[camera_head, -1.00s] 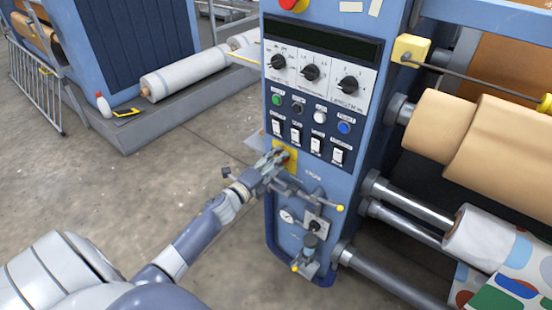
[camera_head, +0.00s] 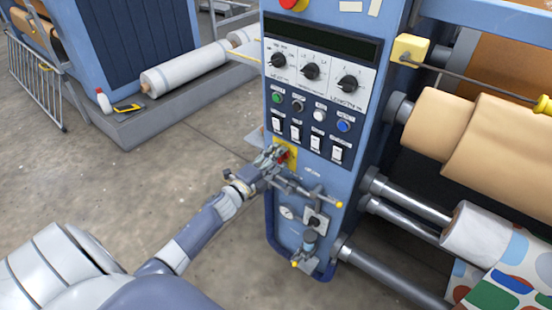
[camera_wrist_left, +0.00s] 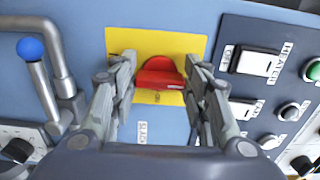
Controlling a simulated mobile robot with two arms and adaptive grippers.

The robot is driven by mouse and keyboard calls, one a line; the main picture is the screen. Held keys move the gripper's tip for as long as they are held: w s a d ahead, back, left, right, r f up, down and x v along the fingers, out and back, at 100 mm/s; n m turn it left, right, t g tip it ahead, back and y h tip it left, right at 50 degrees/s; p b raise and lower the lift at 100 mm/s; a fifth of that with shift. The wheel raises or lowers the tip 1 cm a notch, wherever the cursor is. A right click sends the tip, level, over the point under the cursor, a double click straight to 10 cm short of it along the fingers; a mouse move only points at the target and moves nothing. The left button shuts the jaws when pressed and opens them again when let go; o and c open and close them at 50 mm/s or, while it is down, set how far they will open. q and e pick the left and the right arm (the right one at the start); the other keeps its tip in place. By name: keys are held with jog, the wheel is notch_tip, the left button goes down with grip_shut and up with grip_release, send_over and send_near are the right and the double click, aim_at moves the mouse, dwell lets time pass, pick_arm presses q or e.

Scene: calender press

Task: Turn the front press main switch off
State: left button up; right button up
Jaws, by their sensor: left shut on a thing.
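The main switch is a red rotary knob on a yellow plate on the blue press panel. In the left wrist view the red knob (camera_wrist_left: 160,74) sits between my two finger pads, with the yellow plate (camera_wrist_left: 185,43) behind it. In the head view a bit of the red knob (camera_head: 283,156) shows beside my fingers, and the yellow plate (camera_head: 291,165) is partly covered. My left gripper (camera_head: 277,155) is at the plate, shut on the knob; it also shows in the left wrist view (camera_wrist_left: 159,80). My right gripper is not in view.
Above the plate are white rocker switches (camera_head: 296,131), coloured buttons (camera_head: 318,115) and dials (camera_head: 311,71). Rollers (camera_head: 440,120) stand at the right.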

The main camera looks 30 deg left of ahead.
pick_arm(q)
jog(key=o, duration=1.1)
jog(key=shift+c, duration=0.2)
jog(key=shift+s, duration=0.1)
jog(key=s, duration=1.1)
jog(key=shift+s+a, duration=0.4)
jog(key=shift+a, duration=0.05)
